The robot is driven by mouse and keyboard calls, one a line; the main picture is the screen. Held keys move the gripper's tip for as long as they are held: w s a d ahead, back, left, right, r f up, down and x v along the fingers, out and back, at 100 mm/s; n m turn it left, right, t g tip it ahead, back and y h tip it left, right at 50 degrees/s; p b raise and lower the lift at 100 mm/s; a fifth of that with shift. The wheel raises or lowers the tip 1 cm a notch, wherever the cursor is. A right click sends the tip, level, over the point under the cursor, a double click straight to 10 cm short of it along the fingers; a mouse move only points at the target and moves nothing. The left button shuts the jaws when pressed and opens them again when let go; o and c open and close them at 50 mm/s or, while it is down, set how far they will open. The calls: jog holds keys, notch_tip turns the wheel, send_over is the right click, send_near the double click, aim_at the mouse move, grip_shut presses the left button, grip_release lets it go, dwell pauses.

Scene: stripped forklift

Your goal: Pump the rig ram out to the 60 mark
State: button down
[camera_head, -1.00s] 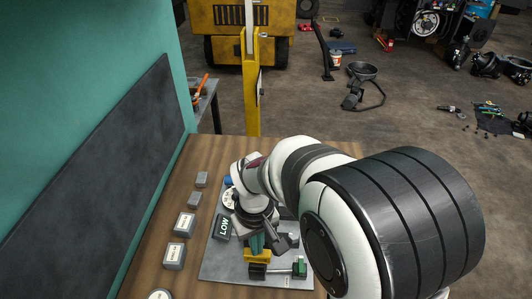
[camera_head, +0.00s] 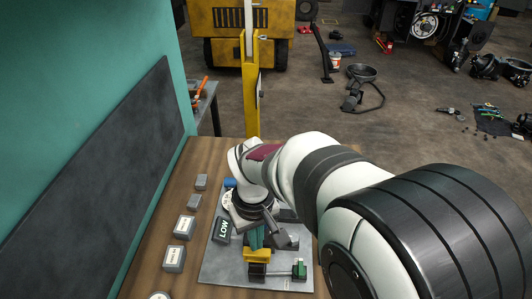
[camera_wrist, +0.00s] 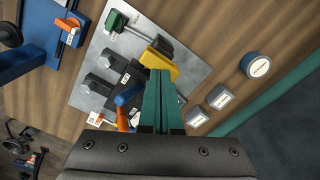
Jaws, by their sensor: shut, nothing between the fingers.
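A grey rig plate (camera_head: 215,268) lies on the wooden bench, carrying a yellow block (camera_head: 257,256) and a dark cylinder with a rod (camera_head: 281,272) ending in a green block (camera_head: 299,268). I cannot read any mark on it. My gripper (camera_head: 257,238) points down just beside the yellow block. In the wrist view its teal fingers (camera_wrist: 162,100) are together and empty, their tips overlapping the yellow block (camera_wrist: 160,65); contact cannot be told. The green block also shows there (camera_wrist: 115,20). A blue part (camera_wrist: 128,96) with an orange length (camera_wrist: 122,120) lies left of the fingers. My arm hides much of the plate.
A dark LOW sign (camera_head: 222,229) stands at the plate's left. Several small grey boxes (camera_head: 174,258) line the bench's left side. A teal wall (camera_head: 80,70) with a dark panel (camera_head: 95,185) borders the left. The yellow forklift mast (camera_head: 252,90) rises beyond.

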dwell(0.4)
jog(key=shift+f, duration=2.55)
jog(key=shift+r, duration=2.6)
jog(key=shift+f, duration=0.1)
jog(key=shift+r, duration=2.6)
jog(key=s+d+m+y, duration=0.1)
jog(key=s+d+m, duration=0.4)
jog(key=s, duration=0.4)
jog(key=s+d+m, duration=0.6)
jog(key=s, duration=0.2)
jog(key=shift+s+d+r+m+y, duration=0.3)
jog(key=shift+s+r+y, duration=0.05)
jog(key=shift+r+y, duration=0.05)
